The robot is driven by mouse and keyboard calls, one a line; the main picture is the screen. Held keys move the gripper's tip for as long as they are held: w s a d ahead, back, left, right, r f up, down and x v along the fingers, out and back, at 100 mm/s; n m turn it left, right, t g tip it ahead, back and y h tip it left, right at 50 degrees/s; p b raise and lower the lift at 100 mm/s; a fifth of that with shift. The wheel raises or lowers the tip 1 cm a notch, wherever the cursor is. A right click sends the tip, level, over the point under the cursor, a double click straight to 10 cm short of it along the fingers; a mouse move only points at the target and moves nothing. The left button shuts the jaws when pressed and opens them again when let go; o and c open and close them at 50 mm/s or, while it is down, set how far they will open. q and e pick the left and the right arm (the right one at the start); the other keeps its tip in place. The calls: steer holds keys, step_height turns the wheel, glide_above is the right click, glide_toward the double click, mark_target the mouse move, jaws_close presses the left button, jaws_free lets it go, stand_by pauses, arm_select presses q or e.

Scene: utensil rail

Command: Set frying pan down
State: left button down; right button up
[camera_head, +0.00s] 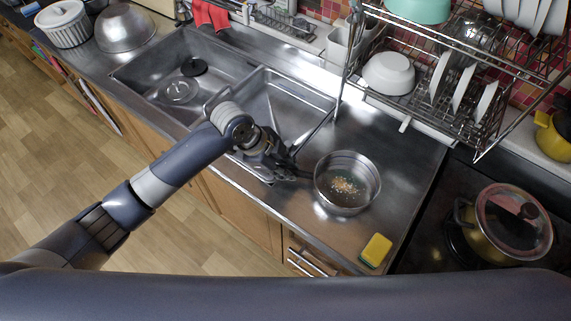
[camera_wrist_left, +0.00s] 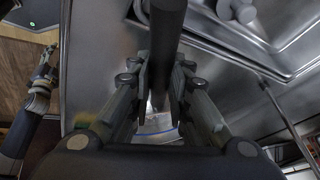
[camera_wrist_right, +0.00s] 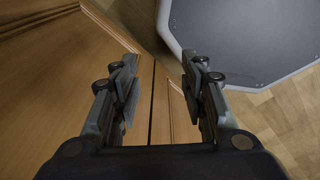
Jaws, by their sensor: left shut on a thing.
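The frying pan (camera_head: 347,183) is a round steel pan with bits of food in its bottom. It is level over the steel counter right of the sinks; whether it touches the counter I cannot tell. My left gripper (camera_head: 284,165) is shut on the pan's dark handle, left of the bowl. In the left wrist view the dark handle (camera_wrist_left: 168,28) runs between the fingers of the left gripper (camera_wrist_left: 161,92). In the right wrist view my right gripper (camera_wrist_right: 158,85) is open and empty, above the floor by wooden cabinet fronts.
A yellow sponge (camera_head: 376,250) lies near the counter's front edge. A dish rack (camera_head: 440,75) with bowls and plates stands behind. A yellow pot (camera_head: 505,222) with a glass lid stands on the dark stove at right. The double sink (camera_head: 225,90) lies left. Bare counter (camera_head: 405,165) shows right of the pan.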

arm_select(q)
steer(key=shift+d, duration=0.1)
arm_select(e)
steer(key=shift+d, duration=0.2)
arm_select(q)
steer(key=c, duration=1.5)
jaws_free()
arm_select(e)
steer(key=shift+d, duration=0.15)
arm_select(q)
steer(key=shift+b+v, duration=0.95)
steer(key=shift+v, duration=5.1)
arm_select(e)
steer(key=shift+a+f, duration=0.25)
steer(key=shift+f, duration=0.7)
arm_select(q)
steer(key=shift+f, duration=0.1)
